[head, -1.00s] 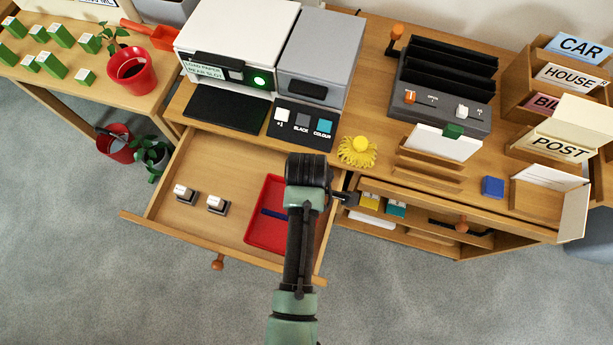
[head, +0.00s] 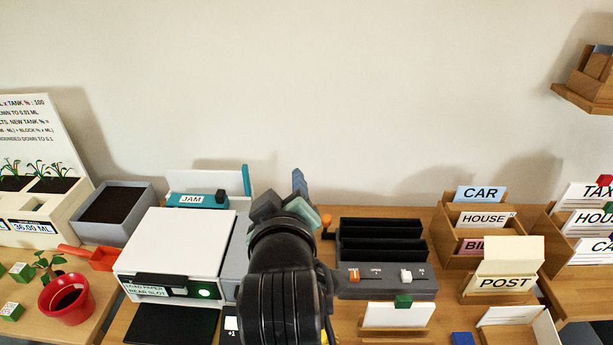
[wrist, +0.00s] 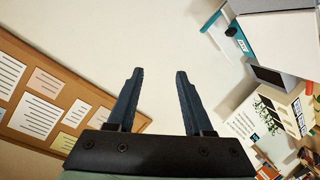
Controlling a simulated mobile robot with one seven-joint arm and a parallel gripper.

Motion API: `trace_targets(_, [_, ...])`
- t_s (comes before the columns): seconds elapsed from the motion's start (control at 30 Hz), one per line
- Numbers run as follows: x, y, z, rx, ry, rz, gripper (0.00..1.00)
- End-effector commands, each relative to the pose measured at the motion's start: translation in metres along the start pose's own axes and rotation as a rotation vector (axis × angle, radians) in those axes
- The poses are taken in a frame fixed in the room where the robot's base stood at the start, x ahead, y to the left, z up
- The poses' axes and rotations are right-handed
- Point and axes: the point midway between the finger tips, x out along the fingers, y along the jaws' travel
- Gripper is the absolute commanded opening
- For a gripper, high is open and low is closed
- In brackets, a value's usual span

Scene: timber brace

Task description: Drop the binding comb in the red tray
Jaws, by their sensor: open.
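My gripper (wrist: 158,78) is open in the wrist view, with bare wall between its two dark blue fingers and nothing held. In the head view my gripper (head: 299,184) is raised high in front of the wall, fingers upward, behind my dark arm. The red tray and the open drawer are below the head view's frame now. I cannot see a binding comb in either current view.
A white printer (head: 175,245) stands left of my arm, with a teal JAM box (head: 198,201) behind it. A black slotted unit (head: 383,250) and label holders such as POST (head: 505,282) are to the right. The wrist view shows a notice board (wrist: 45,95).

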Motion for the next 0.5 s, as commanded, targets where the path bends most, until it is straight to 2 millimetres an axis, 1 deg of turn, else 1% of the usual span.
trace_targets(0.03, [-0.019,0.036,-0.04,0.081,0.123,0.093,0.51])
trace_targets(0.07, [-0.032,0.054,-0.061,0.132,0.195,0.14,0.51])
trace_targets(0.1, [-0.051,0.078,-0.087,0.197,0.294,0.198,0.51])
trace_targets(0.17, [-0.085,0.11,-0.122,0.289,0.442,0.27,0.51])
trace_targets(0.2, [-0.109,0.129,-0.142,0.345,0.538,0.309,0.51])
trace_targets(0.27, [-0.145,0.151,-0.166,0.416,0.672,0.352,0.51])
trace_targets(0.3, [-0.167,0.163,-0.178,0.456,0.752,0.374,0.51])
trace_targets(0.4, [-0.211,0.182,-0.197,0.527,0.906,0.404,0.51])
trace_targets(0.5, [-0.236,0.191,-0.206,0.565,0.992,0.415,0.51])
